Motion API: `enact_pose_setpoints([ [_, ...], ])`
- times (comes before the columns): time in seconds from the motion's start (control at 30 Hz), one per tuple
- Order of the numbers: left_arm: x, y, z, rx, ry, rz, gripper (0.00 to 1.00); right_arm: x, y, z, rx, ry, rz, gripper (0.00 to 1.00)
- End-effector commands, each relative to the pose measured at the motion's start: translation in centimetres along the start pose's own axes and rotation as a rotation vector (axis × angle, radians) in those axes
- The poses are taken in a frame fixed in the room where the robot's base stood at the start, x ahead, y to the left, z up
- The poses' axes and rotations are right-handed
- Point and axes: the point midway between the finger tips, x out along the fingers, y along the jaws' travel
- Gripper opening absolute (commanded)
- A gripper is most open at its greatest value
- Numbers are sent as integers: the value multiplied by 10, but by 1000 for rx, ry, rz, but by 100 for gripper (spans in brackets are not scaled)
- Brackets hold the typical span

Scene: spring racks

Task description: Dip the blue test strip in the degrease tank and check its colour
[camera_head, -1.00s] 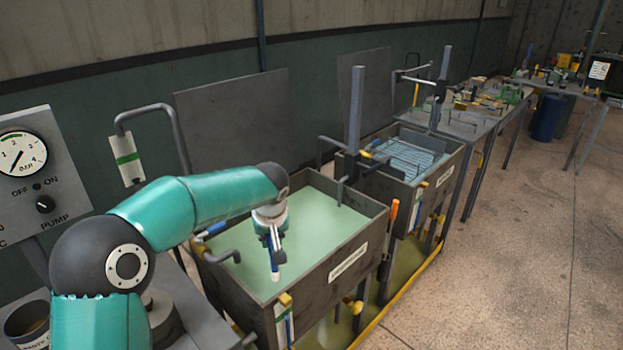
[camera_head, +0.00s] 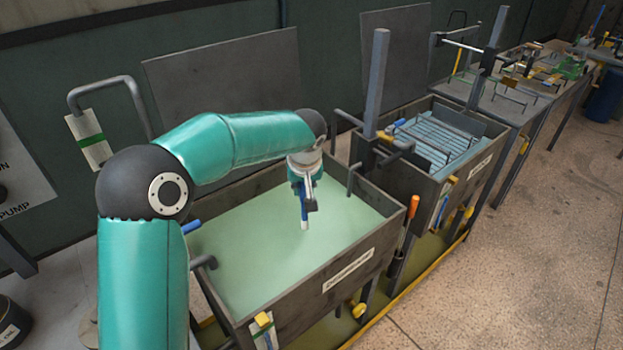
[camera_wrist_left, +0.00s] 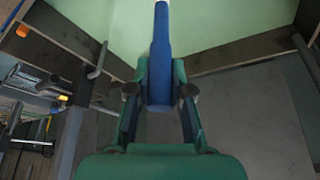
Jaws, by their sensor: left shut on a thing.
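My left gripper (camera_head: 307,207) is shut on the blue test strip (camera_head: 303,200), which hangs pointing down with a pale tip. In the left wrist view the strip (camera_wrist_left: 160,60) runs from between the fingers (camera_wrist_left: 160,95) toward the green liquid. The degrease tank (camera_head: 350,278) is a dark open box with a label on its front, filled with pale green liquid (camera_head: 270,250). The strip's tip is above or at the liquid; I cannot tell whether it touches. My right gripper is not in view.
A second tank (camera_head: 462,180) with a wire rack (camera_head: 440,140) in bluish liquid stands to the right. A grey post (camera_head: 376,85) rises between the tanks. An orange-handled tool (camera_head: 411,215) hangs at the degrease tank's corner. The floor at right is clear.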

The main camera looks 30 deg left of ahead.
Motion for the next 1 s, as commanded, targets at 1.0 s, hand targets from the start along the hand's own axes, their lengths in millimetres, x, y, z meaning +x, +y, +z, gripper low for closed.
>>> enact_pose_setpoints([
  [1.0,88,6,37,10,-1,3,2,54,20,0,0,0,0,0],
])
